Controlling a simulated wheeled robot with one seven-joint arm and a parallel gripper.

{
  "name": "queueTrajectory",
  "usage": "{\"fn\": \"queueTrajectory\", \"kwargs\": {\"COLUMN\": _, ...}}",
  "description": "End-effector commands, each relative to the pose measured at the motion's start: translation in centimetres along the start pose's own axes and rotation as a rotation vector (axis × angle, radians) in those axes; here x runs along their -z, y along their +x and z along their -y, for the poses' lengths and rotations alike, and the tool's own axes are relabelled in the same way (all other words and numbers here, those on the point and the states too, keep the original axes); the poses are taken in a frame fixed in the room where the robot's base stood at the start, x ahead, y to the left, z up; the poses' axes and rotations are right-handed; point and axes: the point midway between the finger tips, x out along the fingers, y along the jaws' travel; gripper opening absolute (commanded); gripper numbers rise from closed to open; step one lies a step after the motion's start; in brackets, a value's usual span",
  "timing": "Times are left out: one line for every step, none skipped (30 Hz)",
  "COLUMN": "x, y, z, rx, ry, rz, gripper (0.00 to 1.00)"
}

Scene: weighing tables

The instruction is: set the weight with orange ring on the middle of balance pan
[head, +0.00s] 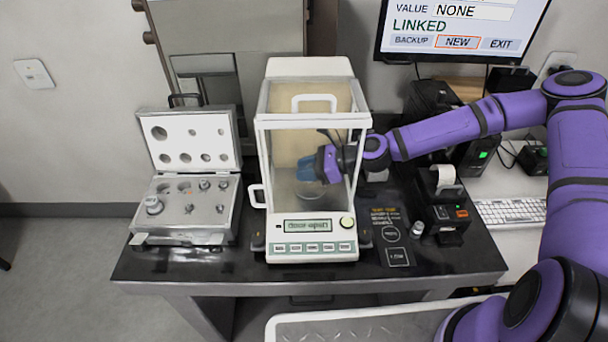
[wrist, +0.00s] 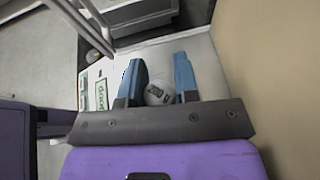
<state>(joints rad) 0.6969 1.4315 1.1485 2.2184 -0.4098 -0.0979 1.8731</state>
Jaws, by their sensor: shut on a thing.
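The balance (head: 312,262) stands on the dark table, with a glass draft shield above its front panel. My gripper (head: 307,168) reaches in through the shield's right side, and its blue fingers are over the balance pan (head: 311,192). In the wrist view my gripper (wrist: 157,78) has its two blue fingers on either side of a small dark-and-grey thing (wrist: 155,90), which I take to be the weight. No orange ring can be made out on it. Whether the weight touches the pan cannot be told.
An open weight case (head: 187,228) with several metal weights stands left of the balance. A small metal weight or cup (head: 417,229) stands on the table to the right, near a printer (head: 447,212). The shield's frame and walls surround my gripper closely.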

Motion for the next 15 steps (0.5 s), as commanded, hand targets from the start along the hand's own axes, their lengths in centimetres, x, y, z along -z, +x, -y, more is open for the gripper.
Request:
{"fn": "queueTrajectory", "kwargs": {"x": 0.8, "y": 0.3, "z": 0.0, "rx": 0.000, "ry": 0.003, "rz": 0.000, "gripper": 0.00}}
{"fn": "queueTrajectory", "kwargs": {"x": 1.1, "y": 0.5, "z": 0.0, "rx": 0.000, "ry": 0.002, "rz": 0.001, "gripper": 0.00}}
{"fn": "queueTrajectory", "kwargs": {"x": 1.4, "y": 0.7, "z": 0.0, "rx": 0.000, "ry": 0.002, "rz": 0.000, "gripper": 0.00}}
{"fn": "queueTrajectory", "kwargs": {"x": 1.5, "y": 0.9, "z": 0.0, "rx": -0.001, "ry": -0.001, "rz": 0.000, "gripper": 0.00}}
{"fn": "queueTrajectory", "kwargs": {"x": 1.6, "y": 1.0, "z": -0.1, "rx": -0.001, "ry": -0.001, "rz": 0.000, "gripper": 0.00}}
{"fn": "queueTrajectory", "kwargs": {"x": 1.7, "y": 1.1, "z": -0.1, "rx": -0.001, "ry": 0.000, "rz": 0.000, "gripper": 0.00}}
{"fn": "queueTrajectory", "kwargs": {"x": 1.8, "y": 1.2, "z": -0.1, "rx": -0.001, "ry": 0.000, "rz": 0.000, "gripper": 0.00}}
{"fn": "queueTrajectory", "kwargs": {"x": 1.8, "y": 1.2, "z": -0.1, "rx": -0.001, "ry": -0.001, "rz": 0.000, "gripper": 0.00}}
{"fn": "queueTrajectory", "kwargs": {"x": 1.8, "y": 1.2, "z": -0.1, "rx": -0.001, "ry": -0.001, "rz": 0.000, "gripper": 0.00}}
{"fn": "queueTrajectory", "kwargs": {"x": 1.8, "y": 1.2, "z": -0.1, "rx": -0.001, "ry": -0.001, "rz": 0.000, "gripper": 0.00}}
{"fn": "queueTrajectory", "kwargs": {"x": 1.8, "y": 1.2, "z": -0.1, "rx": -0.001, "ry": 0.000, "rz": 0.000, "gripper": 0.00}}
{"fn": "queueTrajectory", "kwargs": {"x": 1.8, "y": 1.2, "z": -0.1, "rx": -0.001, "ry": 0.000, "rz": 0.000, "gripper": 0.00}}
{"fn": "queueTrajectory", "kwargs": {"x": 1.8, "y": 1.2, "z": -0.1, "rx": -0.001, "ry": 0.000, "rz": 0.000, "gripper": 0.00}}
{"fn": "queueTrajectory", "kwargs": {"x": 1.8, "y": 1.2, "z": -0.1, "rx": -0.001, "ry": 0.000, "rz": 0.000, "gripper": 0.00}}
{"fn": "queueTrajectory", "kwargs": {"x": 1.8, "y": 1.2, "z": -0.1, "rx": -0.001, "ry": 0.000, "rz": 0.000, "gripper": 0.00}}
